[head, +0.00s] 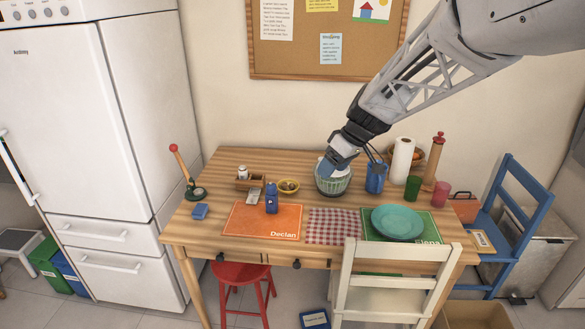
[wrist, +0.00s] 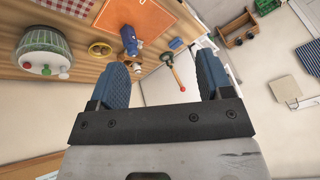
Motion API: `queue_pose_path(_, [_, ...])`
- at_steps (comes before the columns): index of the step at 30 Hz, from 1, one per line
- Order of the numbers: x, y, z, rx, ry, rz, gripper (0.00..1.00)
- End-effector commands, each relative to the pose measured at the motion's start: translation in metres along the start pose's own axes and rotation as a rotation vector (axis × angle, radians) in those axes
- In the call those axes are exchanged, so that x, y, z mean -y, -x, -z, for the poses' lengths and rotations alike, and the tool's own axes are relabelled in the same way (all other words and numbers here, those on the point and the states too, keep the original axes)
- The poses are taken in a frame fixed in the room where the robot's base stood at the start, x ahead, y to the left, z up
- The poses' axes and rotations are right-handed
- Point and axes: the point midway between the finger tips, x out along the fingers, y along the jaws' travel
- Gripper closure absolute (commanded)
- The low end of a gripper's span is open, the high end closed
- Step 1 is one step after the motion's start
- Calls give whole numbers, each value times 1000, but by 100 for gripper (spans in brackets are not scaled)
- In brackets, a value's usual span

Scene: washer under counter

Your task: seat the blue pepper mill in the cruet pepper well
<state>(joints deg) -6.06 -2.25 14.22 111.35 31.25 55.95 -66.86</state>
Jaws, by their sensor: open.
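The blue pepper mill (head: 271,198) stands upright on the orange placemat, with a letter P on its front. It also shows in the wrist view (wrist: 130,40), near the left finger. The wooden cruet (head: 241,184) is behind and left of the mill, with a white shaker (head: 243,173) at its left side. Its pepper well is too small to make out. My gripper (head: 327,168) is right of and above the mill, over the green striped container. In the wrist view my gripper (wrist: 162,64) is open, with nothing between its blue fingers.
A red-knobbed stick (head: 180,165) rises left of the cruet. The orange placemat (head: 250,222) has bare room.

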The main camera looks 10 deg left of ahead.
Motion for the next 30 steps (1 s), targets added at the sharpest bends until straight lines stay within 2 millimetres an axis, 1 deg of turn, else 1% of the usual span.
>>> queue_pose_path(1, [-9,-10,9,-7,25,14,27])
queue_pose_path(3, [-19,-21,22,-21,65,30,27])
queue_pose_path(5, [-28,-30,32,-33,100,43,27])
queue_pose_path(12, [-62,-74,72,-86,238,90,27])
queue_pose_path(20, [-97,-128,111,-152,382,130,27])
queue_pose_path(24, [-115,-159,130,-191,458,145,27])
queue_pose_path(30, [-138,-206,154,-246,563,160,27])
